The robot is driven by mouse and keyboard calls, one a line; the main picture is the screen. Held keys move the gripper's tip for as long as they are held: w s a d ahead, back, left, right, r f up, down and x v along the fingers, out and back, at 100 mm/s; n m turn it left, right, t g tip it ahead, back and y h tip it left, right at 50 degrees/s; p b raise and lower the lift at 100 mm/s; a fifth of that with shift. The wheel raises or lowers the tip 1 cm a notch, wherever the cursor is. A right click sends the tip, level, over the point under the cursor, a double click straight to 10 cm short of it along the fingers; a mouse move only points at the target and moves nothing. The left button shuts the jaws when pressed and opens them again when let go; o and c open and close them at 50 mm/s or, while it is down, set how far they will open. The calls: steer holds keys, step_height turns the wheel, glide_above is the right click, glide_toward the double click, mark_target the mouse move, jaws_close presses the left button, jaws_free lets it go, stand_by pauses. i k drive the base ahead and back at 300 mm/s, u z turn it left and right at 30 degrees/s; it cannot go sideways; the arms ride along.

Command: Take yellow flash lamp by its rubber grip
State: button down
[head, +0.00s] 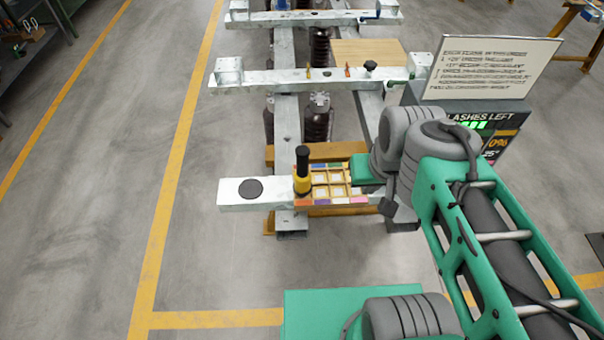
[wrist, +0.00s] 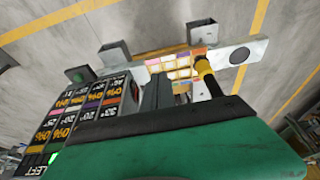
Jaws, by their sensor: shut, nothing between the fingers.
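The yellow flash lamp (head: 302,186) stands upright on the pale metal crossbar at the left edge of the colored tray. Its upper part is a black grip (head: 302,158). My gripper (wrist: 157,92) is shut and empty, apart from the lamp. In the head view only its green housing shows, right of the lamp over the tray's right side; the fingertips are hidden there.
The tray (head: 330,203) has several colored compartments. A black disc (head: 251,188) lies on the crossbar left of the lamp. A sign board (head: 490,68) and a display stand behind my arm on the right. Another crossbar (head: 300,78) lies farther back.

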mark_target(302, 186)
steer(key=u, duration=1.9)
steer(key=k, duration=0.6)
steer(key=u, duration=0.75)
steer(key=i, duration=0.25)
steer(key=z, duration=0.4)
